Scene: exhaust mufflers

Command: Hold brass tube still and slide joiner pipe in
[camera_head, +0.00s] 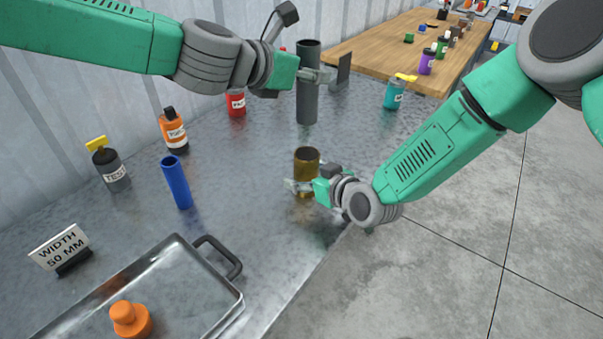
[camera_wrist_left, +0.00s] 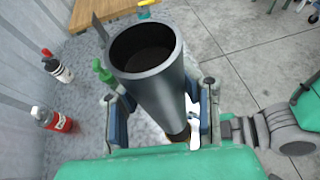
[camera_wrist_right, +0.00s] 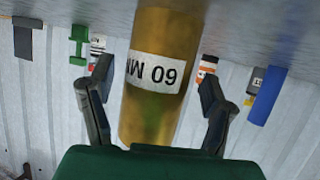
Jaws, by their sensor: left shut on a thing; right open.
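A dark grey pipe (camera_head: 307,104) is upright in my left gripper (camera_head: 318,76), which is shut on it. The left wrist view looks down into the pipe's open top (camera_wrist_left: 146,50), between the left fingers (camera_wrist_left: 163,118). The brass tube (camera_head: 306,160) stands upright on the metal table, its open end up. The pipe's lower end appears above the brass tube in the head view, with a gap between them. My right gripper (camera_head: 306,187) is open, its fingers on either side of the brass tube. In the right wrist view the tube (camera_wrist_right: 155,105) shows an upside-down "60 MM" label.
A blue tube (camera_head: 176,183) stands left of the brass tube. A metal tray (camera_head: 190,300) with an orange knob (camera_head: 130,318) lies at the front left. Several labelled bottles stand along the wall. A "WIDTH 50 MM" sign (camera_head: 60,247) is at left. A wooden table (camera_head: 385,45) is behind.

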